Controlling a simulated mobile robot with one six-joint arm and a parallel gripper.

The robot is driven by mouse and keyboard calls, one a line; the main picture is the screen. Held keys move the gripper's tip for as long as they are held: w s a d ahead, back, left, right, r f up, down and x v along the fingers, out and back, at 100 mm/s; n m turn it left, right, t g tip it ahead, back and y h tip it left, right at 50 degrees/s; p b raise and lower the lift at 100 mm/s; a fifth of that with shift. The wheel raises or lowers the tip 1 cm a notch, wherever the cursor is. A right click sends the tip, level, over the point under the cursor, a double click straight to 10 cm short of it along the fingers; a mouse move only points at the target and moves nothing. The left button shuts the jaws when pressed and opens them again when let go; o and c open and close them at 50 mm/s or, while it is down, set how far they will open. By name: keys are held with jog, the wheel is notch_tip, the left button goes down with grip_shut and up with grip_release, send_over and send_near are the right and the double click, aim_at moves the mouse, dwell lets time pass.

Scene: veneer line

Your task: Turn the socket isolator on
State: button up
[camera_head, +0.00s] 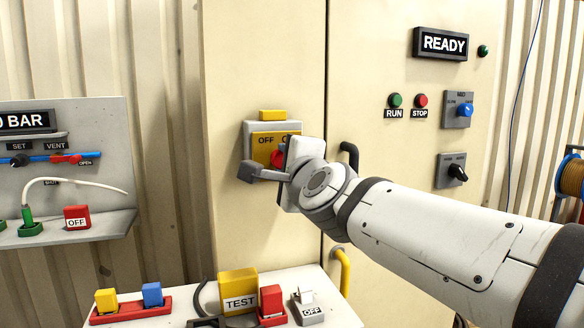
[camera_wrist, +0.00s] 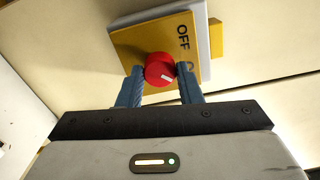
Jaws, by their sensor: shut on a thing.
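A rotary isolator has a yellow plate (camera_head: 262,143) marked OFF on a grey box on the cream cabinet door. The knob's short white mark points toward the right side. The OFF label shows on the yellow plate (camera_wrist: 130,43); the second label is mostly covered by a finger.
A bench below holds a yellow TEST block (camera_head: 239,288), a white OFF switch (camera_head: 308,305) and coloured blocks. A left panel has a red OFF switch (camera_head: 77,215) beside a green plug (camera_head: 28,222). RUN (camera_head: 395,101) and STOP (camera_head: 421,101) buttons sit right, under the READY sign (camera_head: 441,43).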

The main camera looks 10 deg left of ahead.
jog(key=shift+m, duration=0.3)
jog(key=o, duration=1)
jog(key=shift+p+v, duration=1.1)
jog(key=shift+v, duration=2.8)
jog(key=shift+a, duration=0.1)
